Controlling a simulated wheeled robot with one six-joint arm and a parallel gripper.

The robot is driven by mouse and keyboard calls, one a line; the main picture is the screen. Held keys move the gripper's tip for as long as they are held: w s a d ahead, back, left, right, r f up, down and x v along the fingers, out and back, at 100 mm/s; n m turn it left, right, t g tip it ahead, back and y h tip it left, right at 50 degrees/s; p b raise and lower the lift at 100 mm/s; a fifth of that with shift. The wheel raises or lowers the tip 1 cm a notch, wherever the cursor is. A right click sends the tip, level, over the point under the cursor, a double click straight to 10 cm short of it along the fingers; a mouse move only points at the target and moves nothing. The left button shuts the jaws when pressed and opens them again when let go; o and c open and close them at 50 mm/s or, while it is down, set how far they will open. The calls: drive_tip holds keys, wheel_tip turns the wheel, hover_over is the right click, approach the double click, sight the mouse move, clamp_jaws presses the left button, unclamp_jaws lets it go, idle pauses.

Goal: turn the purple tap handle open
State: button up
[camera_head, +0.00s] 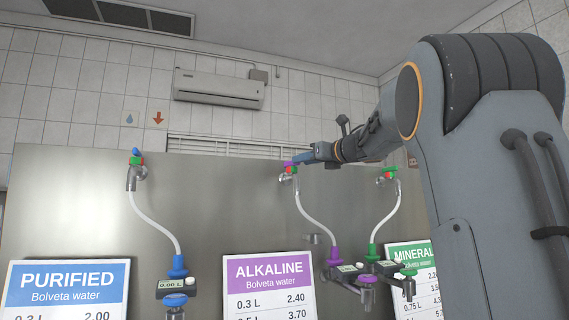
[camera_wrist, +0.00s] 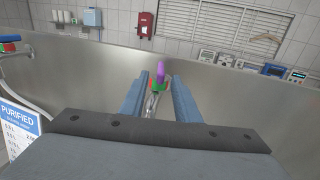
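The purple tap handle (camera_head: 290,164) sits on top of the middle tap, above a red and green collar, on the steel panel. In the wrist view the purple handle (camera_wrist: 160,71) points away from me, with its green and red collar below it. My gripper (camera_head: 301,159) is right at this handle in the head view. In the wrist view my gripper (camera_wrist: 160,80) has its two blue fingers apart, one on each side of the tap. The handle lies between or just past the fingertips; I cannot tell whether either finger touches it.
A blue-handled tap (camera_head: 136,160) is to the left and a green-handled tap (camera_head: 388,174) to the right. A white hose (camera_head: 315,217) hangs from the middle tap to a purple-topped dispenser. The steel panel (camera_head: 215,190) between the left and middle taps is clear.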

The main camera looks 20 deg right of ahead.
sight(284, 164)
drive_tip(key=p+x, duration=0.2)
drive_tip(key=x, duration=0.5)
drive_tip(key=shift+w+p, duration=0.25)
drive_tip(key=shift+p, duration=0.1)
clamp_jaws()
